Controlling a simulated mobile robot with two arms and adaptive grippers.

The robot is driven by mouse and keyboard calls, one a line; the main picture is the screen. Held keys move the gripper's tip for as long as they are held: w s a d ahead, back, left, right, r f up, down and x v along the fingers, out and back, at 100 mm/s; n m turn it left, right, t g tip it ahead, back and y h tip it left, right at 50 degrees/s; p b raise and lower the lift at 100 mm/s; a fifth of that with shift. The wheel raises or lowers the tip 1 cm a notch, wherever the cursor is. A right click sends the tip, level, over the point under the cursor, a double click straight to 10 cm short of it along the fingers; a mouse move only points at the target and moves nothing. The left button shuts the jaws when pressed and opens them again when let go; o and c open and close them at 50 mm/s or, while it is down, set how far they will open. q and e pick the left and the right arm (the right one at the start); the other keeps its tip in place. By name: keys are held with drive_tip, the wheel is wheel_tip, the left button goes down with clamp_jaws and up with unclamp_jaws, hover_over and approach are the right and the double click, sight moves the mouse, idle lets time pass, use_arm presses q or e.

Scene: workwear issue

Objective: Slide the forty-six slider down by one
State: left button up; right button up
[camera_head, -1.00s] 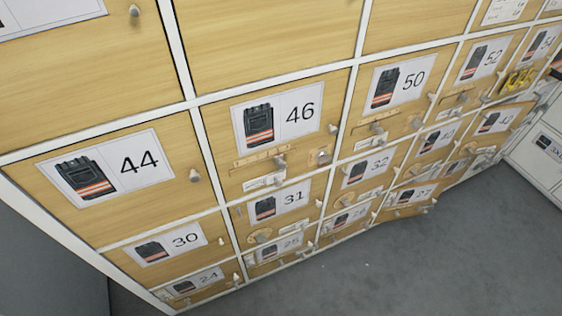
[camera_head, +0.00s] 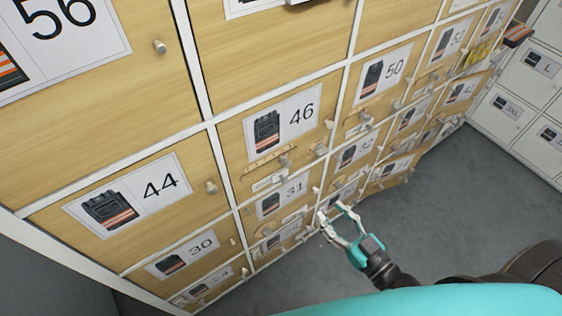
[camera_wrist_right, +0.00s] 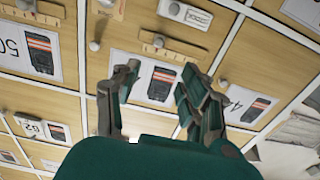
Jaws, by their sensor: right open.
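Wooden door 46 (camera_head: 236,148) carries a vest label (camera_head: 284,124). Below the label is a slider: a marked wooden strip (camera_head: 265,163) with a grey knob (camera_head: 285,161) towards its right end. My right gripper (camera_head: 334,212) is open and empty, low and right of the slider, apart from it. In the right wrist view, which looks upside down, the open fingers (camera_wrist_right: 155,95) show before a vest label (camera_wrist_right: 158,80); its number is hidden. The strip (camera_wrist_right: 187,49) and knob (camera_wrist_right: 158,41) above it appear to be the forty-six slider. My left gripper is out of view.
Door 46 also has a round knob (camera_head: 320,149) and a small white plate (camera_head: 268,183). Doors 44 (camera_head: 213,166), 50 and 31 surround it, with more protruding knobs and sliders. Grey floor (camera_head: 440,200) is free at the right. White lockers (camera_head: 520,105) stand beyond.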

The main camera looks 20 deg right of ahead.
approach(289, 165)
drive_tip(key=p+x, duration=0.2)
drive_tip(key=x, duration=0.7)
drive_tip(key=shift+w, duration=0.2)
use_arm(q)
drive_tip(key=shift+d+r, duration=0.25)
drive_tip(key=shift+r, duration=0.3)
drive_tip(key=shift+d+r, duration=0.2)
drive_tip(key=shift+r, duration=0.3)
use_arm(e)
drive_tip(key=shift+f, duration=0.1)
clamp_jaws()
